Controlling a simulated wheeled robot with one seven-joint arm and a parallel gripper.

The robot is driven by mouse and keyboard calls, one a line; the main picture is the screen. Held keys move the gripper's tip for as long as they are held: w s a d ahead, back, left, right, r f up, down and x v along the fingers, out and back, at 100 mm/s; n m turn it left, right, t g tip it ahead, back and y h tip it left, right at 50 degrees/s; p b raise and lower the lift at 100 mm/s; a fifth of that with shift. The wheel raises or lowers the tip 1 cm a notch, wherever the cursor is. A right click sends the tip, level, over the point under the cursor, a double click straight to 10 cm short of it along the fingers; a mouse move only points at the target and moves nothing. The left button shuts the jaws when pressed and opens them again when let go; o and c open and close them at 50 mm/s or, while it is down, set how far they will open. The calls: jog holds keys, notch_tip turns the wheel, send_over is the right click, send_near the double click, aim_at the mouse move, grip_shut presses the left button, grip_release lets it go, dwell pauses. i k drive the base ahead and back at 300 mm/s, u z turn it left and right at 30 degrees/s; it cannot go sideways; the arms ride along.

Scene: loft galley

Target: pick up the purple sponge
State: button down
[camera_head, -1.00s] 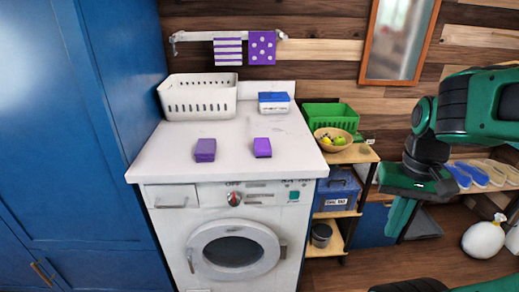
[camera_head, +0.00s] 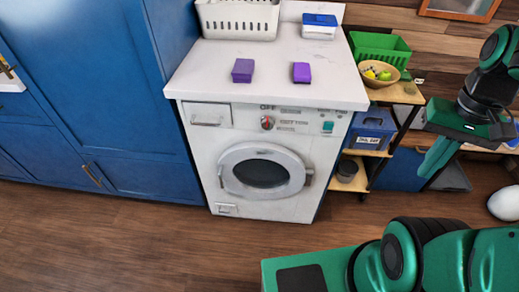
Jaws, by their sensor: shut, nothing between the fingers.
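Two purple sponge-like blocks lie apart on the white top of the washing machine. The left purple sponge (camera_head: 243,70) is darker and duller; the right purple sponge (camera_head: 302,72) is brighter. I cannot tell which one the task names. My gripper (camera_head: 434,158) hangs at the right, in front of the shelf unit, well away from both blocks. Its green fingers point down and are shut with nothing between them.
A white basket (camera_head: 238,18) and a blue-and-white box (camera_head: 319,26) stand at the back of the washing machine (camera_head: 318,185). A shelf (camera_head: 398,93) beside it holds a green crate (camera_head: 380,46) and a fruit bowl (camera_head: 378,74). The wooden floor in front is clear.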

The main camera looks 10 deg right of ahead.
aim_at(302, 72)
jog(key=z, duration=0.3)
jog(key=i, duration=1.05)
jog(key=z, duration=0.6)
